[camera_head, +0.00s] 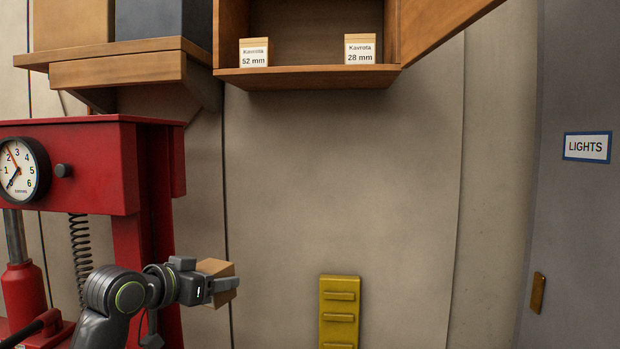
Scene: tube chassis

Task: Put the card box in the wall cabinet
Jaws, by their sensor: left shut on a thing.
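The card box (215,267) is a small brown cardboard cube at the lower left. My left gripper (222,285) is shut on it and holds it in the air in front of the wall, well below the cabinet. The gripper hides part of the box. The wooden wall cabinet (310,76) is at the top middle, with its door (430,25) swung open to the right. Two small labelled boxes stand inside it, "Kavrotta 52 mm" (254,52) at the left and "Kavrotta 28 mm" (361,49) at the right. My right gripper is not in view.
A red press (75,165) with a gauge (20,170) stands at the left. Above it a wooden shelf (115,72) carries a tan box and a dark box. A yellow ribbed piece (339,315) is low at the middle. The cabinet floor is clear between the labelled boxes.

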